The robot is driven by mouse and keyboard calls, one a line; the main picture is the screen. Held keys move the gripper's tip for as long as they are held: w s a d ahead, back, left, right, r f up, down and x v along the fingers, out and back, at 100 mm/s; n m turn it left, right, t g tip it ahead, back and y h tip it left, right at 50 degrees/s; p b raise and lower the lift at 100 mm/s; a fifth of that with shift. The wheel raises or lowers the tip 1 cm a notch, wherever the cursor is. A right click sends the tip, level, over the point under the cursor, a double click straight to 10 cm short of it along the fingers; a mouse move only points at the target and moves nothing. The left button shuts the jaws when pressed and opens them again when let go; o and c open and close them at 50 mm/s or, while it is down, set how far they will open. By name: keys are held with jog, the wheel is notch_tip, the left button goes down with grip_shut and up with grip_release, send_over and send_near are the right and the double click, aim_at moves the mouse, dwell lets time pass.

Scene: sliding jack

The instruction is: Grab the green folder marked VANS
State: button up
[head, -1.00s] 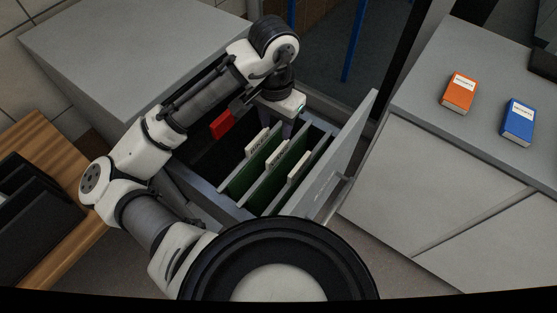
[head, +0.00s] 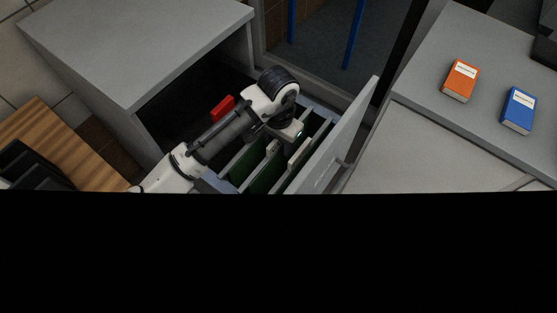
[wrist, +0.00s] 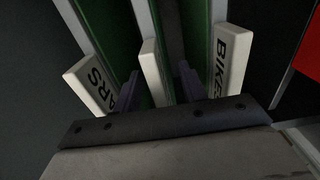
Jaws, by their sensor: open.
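Green folders with white tabs hang in the open drawer. In the wrist view the left tab (wrist: 90,86) ends in "ARS" and the right tab (wrist: 230,60) reads "BIKES". A middle tab (wrist: 152,72) stands between them, turned nearly edge-on, so its lettering cannot be read and I see no "VANS". My gripper (wrist: 158,86) is open, its two dark fingers on either side of the middle tab; contact cannot be told. In the head view my wrist hangs over the drawer and hides the fingertips and some tabs. Green folder sides (head: 265,178) show below.
The drawer's grey front panel (head: 345,135) stands close to the right of my gripper. A red object (head: 222,108) is at the cabinet opening on the left. An orange book (head: 461,80) and a blue book (head: 518,111) lie on the right cabinet. Black fills the head view's lower part.

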jog(key=shift+f, duration=0.35)
grip_shut()
jog(key=shift+r, duration=0.1)
